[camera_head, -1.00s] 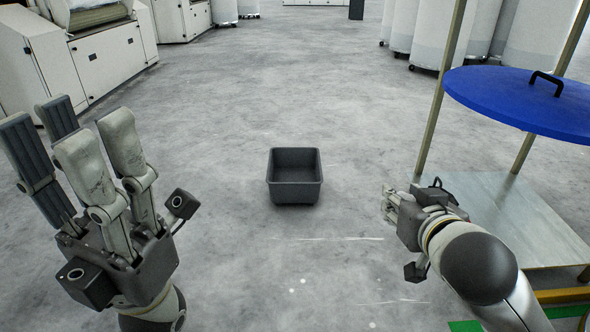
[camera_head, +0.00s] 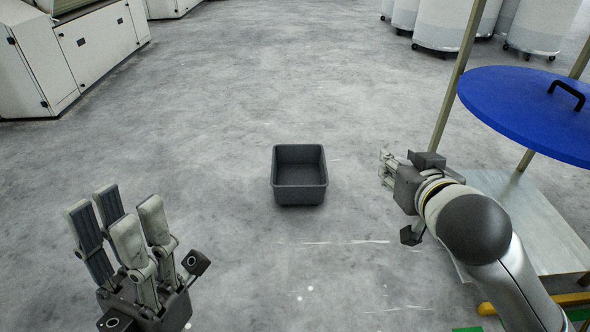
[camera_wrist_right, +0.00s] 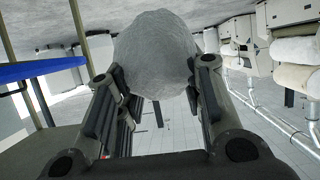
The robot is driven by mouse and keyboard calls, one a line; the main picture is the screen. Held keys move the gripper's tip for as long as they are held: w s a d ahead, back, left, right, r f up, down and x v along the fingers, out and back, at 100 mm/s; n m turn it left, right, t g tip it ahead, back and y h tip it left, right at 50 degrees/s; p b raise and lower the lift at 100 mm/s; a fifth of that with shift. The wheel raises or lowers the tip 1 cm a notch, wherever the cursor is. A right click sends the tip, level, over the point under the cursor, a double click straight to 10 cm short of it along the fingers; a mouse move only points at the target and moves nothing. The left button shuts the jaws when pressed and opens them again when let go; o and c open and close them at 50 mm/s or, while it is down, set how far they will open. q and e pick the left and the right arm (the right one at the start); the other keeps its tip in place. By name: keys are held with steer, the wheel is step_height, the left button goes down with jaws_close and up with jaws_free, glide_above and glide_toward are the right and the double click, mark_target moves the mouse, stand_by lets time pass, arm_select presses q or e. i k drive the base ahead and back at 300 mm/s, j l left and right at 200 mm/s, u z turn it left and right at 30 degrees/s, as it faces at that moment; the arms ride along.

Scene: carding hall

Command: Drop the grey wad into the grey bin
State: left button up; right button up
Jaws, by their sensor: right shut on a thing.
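The grey bin (camera_head: 299,193) stands upright on the floor in the middle of the head view and looks empty. The grey wad (camera_wrist_right: 155,52) shows large in the right wrist view, pinched between the fingers of my right gripper (camera_wrist_right: 158,88). In the head view my right gripper (camera_head: 385,167) is to the right of the bin, apart from it; the wad is not visible there. My left gripper (camera_head: 118,232) is open and empty at the lower left, its fingers pointing up and spread.
A stand with a blue round lid (camera_head: 530,105) and a metal shelf (camera_head: 535,215) is close on the right, beside my right arm. Cream machines (camera_head: 75,55) stand at the left and white drums (camera_head: 445,25) at the back right. The floor around the bin is clear.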

mark_target(304, 182)
steer(key=i+j, duration=0.2)
steer(key=i, duration=0.2)
steer(key=i+j, duration=0.25)
steer(key=i, duration=0.2)
steer(key=i+j, duration=0.2)
steer(key=i, duration=0.2)
steer(key=i+j, duration=0.2)
steer(key=i, duration=0.25)
steer(key=z, duration=0.05)
